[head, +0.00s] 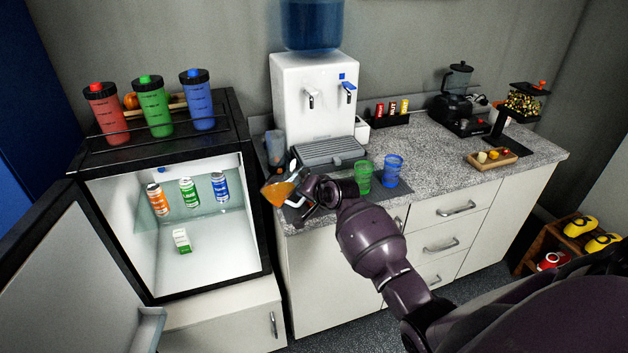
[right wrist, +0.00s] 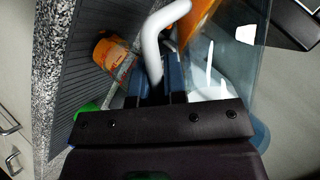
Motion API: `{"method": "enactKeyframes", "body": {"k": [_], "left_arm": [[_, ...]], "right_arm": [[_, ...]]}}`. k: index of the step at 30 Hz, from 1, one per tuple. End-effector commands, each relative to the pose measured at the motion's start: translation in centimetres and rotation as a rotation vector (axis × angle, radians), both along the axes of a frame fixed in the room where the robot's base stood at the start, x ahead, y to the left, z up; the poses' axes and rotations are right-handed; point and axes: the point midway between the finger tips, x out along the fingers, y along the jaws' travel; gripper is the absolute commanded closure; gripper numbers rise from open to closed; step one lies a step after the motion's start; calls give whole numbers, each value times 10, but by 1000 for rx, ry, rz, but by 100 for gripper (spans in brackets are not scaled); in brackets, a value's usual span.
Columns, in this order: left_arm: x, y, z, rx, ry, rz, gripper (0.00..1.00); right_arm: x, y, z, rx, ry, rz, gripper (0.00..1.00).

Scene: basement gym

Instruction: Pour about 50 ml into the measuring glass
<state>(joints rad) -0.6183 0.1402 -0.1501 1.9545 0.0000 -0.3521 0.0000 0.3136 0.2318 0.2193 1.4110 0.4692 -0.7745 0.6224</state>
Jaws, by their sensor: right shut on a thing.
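My right gripper (head: 308,198) is shut on the pale handle (right wrist: 153,45) of a clear jug. The jug (head: 275,190) holds orange liquid (right wrist: 197,22) and looks tilted over the counter's left front corner; white marks show on its wall in the right wrist view. An orange-tinted glass (right wrist: 112,55) stands on the dark ribbed mat beside the jug; the arm seems to hide it in the head view. A green glass (head: 363,178) and a blue glass (head: 393,170) stand right of my gripper. I cannot tell which vessel is the measuring glass. My left gripper is out of view.
A white water dispenser (head: 312,105) with a drip tray (head: 328,152) stands behind the gripper. A tall greyish clear container (head: 275,148) stands left of it. An open fridge (head: 120,250) with cans is at left. Bare counter (head: 430,150) lies right of the glasses.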

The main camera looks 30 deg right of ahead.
Motion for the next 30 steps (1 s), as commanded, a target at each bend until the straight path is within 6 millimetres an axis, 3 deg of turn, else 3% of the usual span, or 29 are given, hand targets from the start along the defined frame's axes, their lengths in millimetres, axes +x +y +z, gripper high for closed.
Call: {"method": "enactKeyframes", "body": {"k": [8,15,25,30], "left_arm": [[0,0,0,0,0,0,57],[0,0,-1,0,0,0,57],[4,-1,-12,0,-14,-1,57],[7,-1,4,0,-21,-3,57]], "right_arm": [[1,-2,22,-74,-4,0,100],[1,-4,11,-233,2,-7,100],[1,3,-29,-376,3,-16,100],[1,7,-18,-465,2,-21,100]]}}
